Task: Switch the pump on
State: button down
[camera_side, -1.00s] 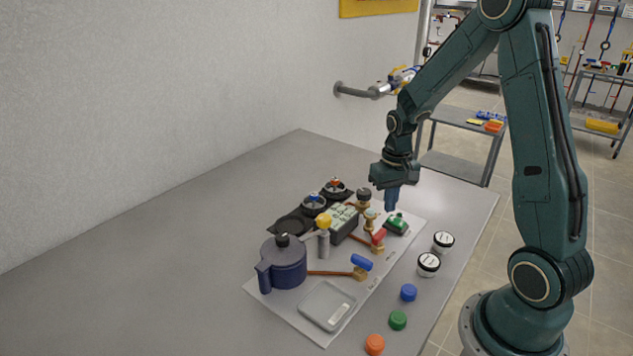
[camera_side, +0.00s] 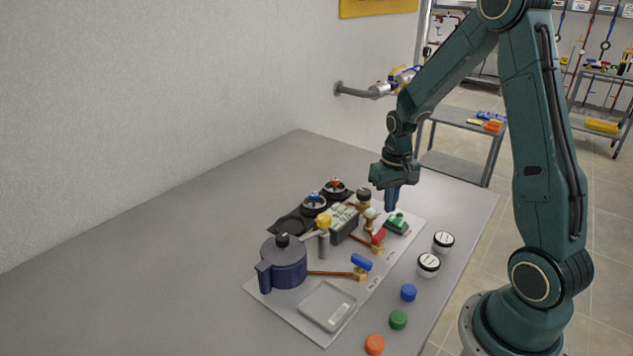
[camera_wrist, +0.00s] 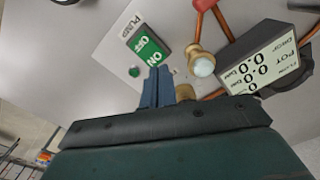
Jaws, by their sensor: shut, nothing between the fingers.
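The pump switch is a green box lettered ON and OFF (camera_wrist: 150,48) beside a PUMP label (camera_wrist: 131,27) in the wrist view. In the side view the green switch (camera_side: 398,224) sits at the far right end of the light panel. My gripper (camera_side: 391,208) is shut and empty, pointing down just above and behind the switch. In the wrist view its closed blue fingertips (camera_wrist: 158,71) lie close to the switch's near end. I cannot tell whether they touch it. A small green round piece (camera_wrist: 134,72) shows beside the switch.
A meter (camera_wrist: 262,62) reads 0.0 on its rows. A brass fitting with a pale round top (camera_wrist: 202,65) stands near my fingers. The table's left side is clear.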

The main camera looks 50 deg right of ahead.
aim_at(388, 219)
jog(key=shift+f, duration=1)
dwell(0.9)
jog(key=shift+r, duration=0.15)
notch_tip(388, 219, up, 7)
dwell(1.0)
dwell(0.4)
jog(key=s+a+r+n+t, duration=0.3)
jog(key=s+a+r, duration=0.2)
jog(key=a+r, duration=0.55)
jog(key=s+a+r+n+t, duration=0.1)
jog(key=s+a+r, duration=0.1)
jog(key=s, duration=0.3)
jog(key=s+a+r+n+t, duration=0.1)
jog(key=s+a+r+n, duration=0.1)
jog(key=s+a, duration=0.3)
jog(key=shift+r+t, duration=0.3)
jog(key=shift+r, duration=0.05)
dwell(0.8)
